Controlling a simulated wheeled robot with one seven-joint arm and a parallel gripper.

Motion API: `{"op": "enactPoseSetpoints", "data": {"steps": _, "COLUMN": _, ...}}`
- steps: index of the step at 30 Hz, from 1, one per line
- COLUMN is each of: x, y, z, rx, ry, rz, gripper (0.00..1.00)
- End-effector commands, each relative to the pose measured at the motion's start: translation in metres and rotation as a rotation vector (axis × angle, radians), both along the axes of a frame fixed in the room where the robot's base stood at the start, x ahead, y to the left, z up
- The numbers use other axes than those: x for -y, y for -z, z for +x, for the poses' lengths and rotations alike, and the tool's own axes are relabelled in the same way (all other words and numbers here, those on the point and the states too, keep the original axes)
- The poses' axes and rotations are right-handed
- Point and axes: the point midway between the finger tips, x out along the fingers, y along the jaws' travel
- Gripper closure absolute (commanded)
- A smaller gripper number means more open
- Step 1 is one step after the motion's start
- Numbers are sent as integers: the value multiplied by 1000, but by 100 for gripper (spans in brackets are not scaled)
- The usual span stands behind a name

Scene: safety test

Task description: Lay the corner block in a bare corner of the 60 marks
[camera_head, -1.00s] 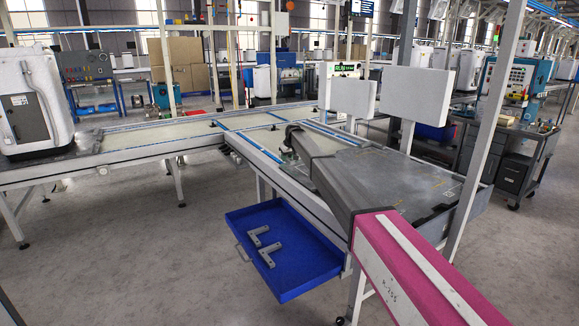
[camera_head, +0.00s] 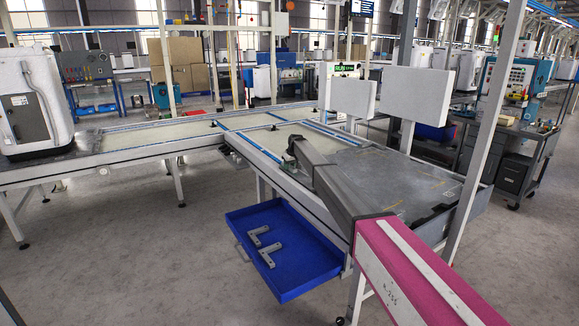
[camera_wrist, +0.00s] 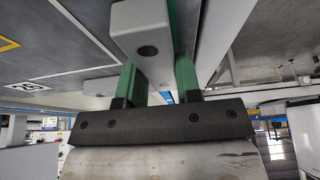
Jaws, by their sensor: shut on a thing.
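My gripper (camera_wrist: 158,85) has green fingers and is shut on a pale grey corner block (camera_wrist: 140,30) with a round hole, in the wrist view. In the head view my gripper (camera_head: 291,164) is small, at the near left edge of the grey table top (camera_head: 375,170); the block there is hard to make out. The wrist view shows a white-outlined label (camera_wrist: 30,87) on the dark surface, too tilted to read surely, and a yellow corner mark (camera_wrist: 8,44).
A blue tray (camera_head: 312,262) below the table holds grey L-shaped pieces (camera_head: 264,246). Pale conveyor beds (camera_head: 180,131) run left and behind. Two white panels (camera_head: 418,95) and a grey post (camera_head: 488,120) stand beside the table. Much of its top is clear.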

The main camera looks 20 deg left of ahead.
Motion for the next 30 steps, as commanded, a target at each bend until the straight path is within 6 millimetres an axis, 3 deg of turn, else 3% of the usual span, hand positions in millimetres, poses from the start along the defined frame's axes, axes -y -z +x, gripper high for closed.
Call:
{"op": "enactPoseSetpoints", "data": {"steps": 5, "x": 0, "y": 5, "z": 0, "rx": 0, "ry": 0, "rz": 0, "gripper": 100}}
{"op": "enactPoseSetpoints", "data": {"steps": 6, "x": 0, "y": 7, "z": 0, "rx": -1, "ry": 0, "rz": -2, "gripper": 65}}
{"op": "enactPoseSetpoints", "data": {"steps": 8, "x": 0, "y": 7, "z": 0, "rx": -2, "ry": 0, "rz": -1, "gripper": 46}}
{"op": "enactPoseSetpoints", "data": {"steps": 9, "x": 0, "y": 8, "z": -1, "rx": -3, "ry": 0, "rz": -2, "gripper": 43}}
{"op": "enactPoseSetpoints", "data": {"steps": 30, "x": -4, "y": 12, "z": -6, "rx": -13, "ry": -6, "rz": -2, "gripper": 43}}
